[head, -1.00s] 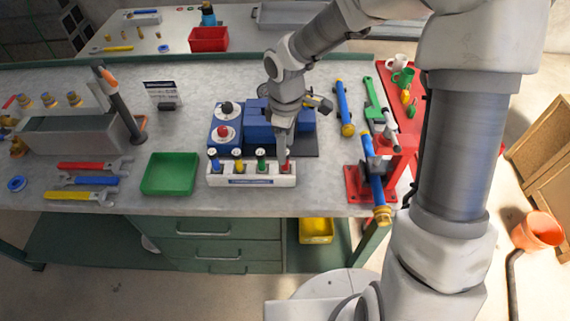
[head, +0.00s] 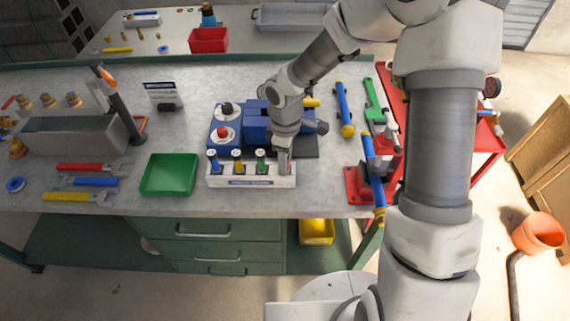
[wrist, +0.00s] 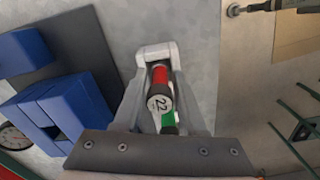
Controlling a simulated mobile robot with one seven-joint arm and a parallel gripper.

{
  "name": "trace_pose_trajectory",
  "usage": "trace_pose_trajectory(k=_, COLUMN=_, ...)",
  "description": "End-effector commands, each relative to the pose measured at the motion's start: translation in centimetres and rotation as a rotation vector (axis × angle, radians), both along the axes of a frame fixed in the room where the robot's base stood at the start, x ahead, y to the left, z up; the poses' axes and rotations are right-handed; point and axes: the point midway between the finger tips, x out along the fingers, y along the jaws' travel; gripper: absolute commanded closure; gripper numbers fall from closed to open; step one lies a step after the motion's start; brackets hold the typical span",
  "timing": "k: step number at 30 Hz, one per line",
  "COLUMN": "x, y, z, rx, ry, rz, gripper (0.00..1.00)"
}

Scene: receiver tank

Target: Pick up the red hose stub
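The red hose stub (wrist: 160,78) stands upright at the end of the white rack (wrist: 155,50) in the wrist view, its pale cap marked 22. My gripper (wrist: 162,90) is lowered around it, one finger on each side. The fingers look open, with narrow gaps beside the stub. In the head view, my gripper (head: 284,160) is over the right end of the rack (head: 240,181) and mostly hides the red stub.
A green stub (head: 261,161), a yellow stub (head: 237,161) and a blue stub (head: 213,161) stand in the same rack. A blue block device (head: 257,122) sits close behind. A green tray (head: 169,174) lies left and a red vise (head: 356,184) right.

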Motion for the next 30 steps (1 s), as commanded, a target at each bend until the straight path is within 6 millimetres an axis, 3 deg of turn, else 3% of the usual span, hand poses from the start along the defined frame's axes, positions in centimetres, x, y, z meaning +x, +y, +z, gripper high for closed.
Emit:
trace_pose_trajectory(k=1, x=0.0, y=0.0, z=0.0, rx=0.000, ry=0.000, rz=0.000, gripper=0.70)
trace_pose_trajectory(k=6, x=0.0, y=0.0, z=0.0, rx=0.000, ry=0.000, rz=0.000, gripper=1.00)
trace_pose_trajectory(k=20, x=0.0, y=0.0, z=0.3, rx=0.000, ry=-0.001, rz=-0.001, gripper=1.00)
trace_pose_trajectory(k=25, x=0.1, y=0.0, z=1.8, rx=0.000, ry=-0.003, rz=-0.002, gripper=1.00)
trace_pose_trajectory(k=30, x=-0.1, y=-0.4, z=4.7, rx=-0.001, ry=-0.003, rz=-0.004, gripper=1.00)
